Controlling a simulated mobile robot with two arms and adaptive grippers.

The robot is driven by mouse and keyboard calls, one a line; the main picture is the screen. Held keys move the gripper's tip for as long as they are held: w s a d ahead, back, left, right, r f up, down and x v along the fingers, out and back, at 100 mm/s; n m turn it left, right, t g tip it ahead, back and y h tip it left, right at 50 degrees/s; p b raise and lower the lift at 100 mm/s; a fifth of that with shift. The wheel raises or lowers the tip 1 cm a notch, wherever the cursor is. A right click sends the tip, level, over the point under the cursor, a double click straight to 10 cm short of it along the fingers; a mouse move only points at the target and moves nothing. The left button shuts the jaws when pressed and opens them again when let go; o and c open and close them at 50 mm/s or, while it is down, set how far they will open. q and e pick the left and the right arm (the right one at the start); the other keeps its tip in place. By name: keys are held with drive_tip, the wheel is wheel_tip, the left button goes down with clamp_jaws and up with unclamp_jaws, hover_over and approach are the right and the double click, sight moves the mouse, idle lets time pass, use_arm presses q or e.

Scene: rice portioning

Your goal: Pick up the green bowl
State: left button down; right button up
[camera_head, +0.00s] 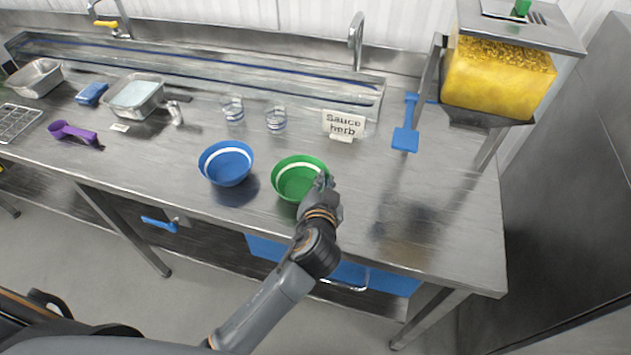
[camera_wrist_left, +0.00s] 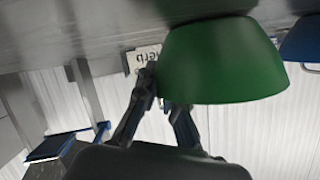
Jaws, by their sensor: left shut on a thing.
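The green bowl (camera_head: 288,184) with a white band inside stands upright on the steel counter in the head view, right of the blue bowl. My left gripper (camera_head: 323,183) is at its right front rim, shut on the bowl's wall. In the left wrist view, which looks upside down, the green bowl (camera_wrist_left: 222,62) fills the upper middle, with the gripper fingers (camera_wrist_left: 160,92) at its edge. I cannot tell whether the bowl is touching the counter or slightly raised. My right gripper is not in view.
The blue bowl (camera_head: 227,163) stands close on the left. Two glasses (camera_head: 275,119) and a "Sauce herb" sign (camera_head: 343,125) stand behind. The counter (camera_head: 430,210) right of my gripper is clear.

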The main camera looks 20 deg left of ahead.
use_arm(q)
drive_tip(key=shift+r+p, duration=0.55)
drive_tip(key=shift+r, duration=0.05)
wheel_tip(320, 180, up, 2)
drive_tip(key=shift+r+p, duration=0.15)
drive_tip(key=shift+p, duration=0.9)
drive_tip(key=s+a+r+p, duration=0.3)
drive_tip(key=s+r+p, duration=0.55)
drive_tip(key=s, duration=0.55)
drive_tip(key=w+a+m+h+b, duration=0.1)
drive_tip(key=w+a+b, duration=0.4)
drive_tip(key=b, duration=0.5)
drive_tip(key=shift+w+a+r+m+h, duration=0.2)
drive_tip(key=shift+w+r+m+h, duration=0.2)
drive_tip(key=shift+w+h, duration=0.3)
